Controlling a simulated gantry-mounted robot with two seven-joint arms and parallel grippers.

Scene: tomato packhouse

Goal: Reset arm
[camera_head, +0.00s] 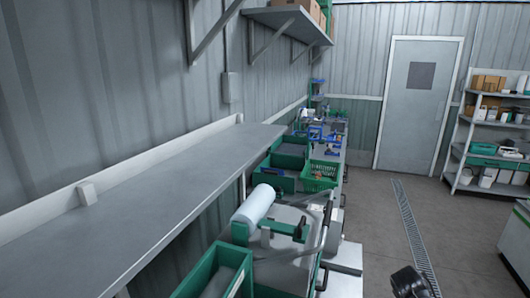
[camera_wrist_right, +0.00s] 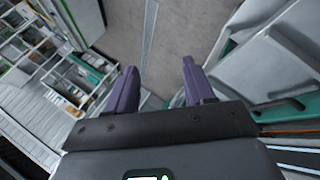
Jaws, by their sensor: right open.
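My right gripper (camera_wrist_right: 158,67) shows in the right wrist view with its two purple fingers apart and nothing between them. It hangs over open grey floor, and the fingers touch no object. In the head view, a dark rounded part at the bottom edge right of centre looks like part of my right arm; its fingers do not show there. My left gripper is in neither view.
A long grey shelf (camera_head: 150,190) runs along the left wall. Beside it stand green crates (camera_head: 272,178) and a bench with a white roll (camera_head: 253,205). A stocked rack (camera_head: 452,160) stands at the right. The floor (camera_head: 380,215) with its drain grate (camera_head: 415,235) is clear.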

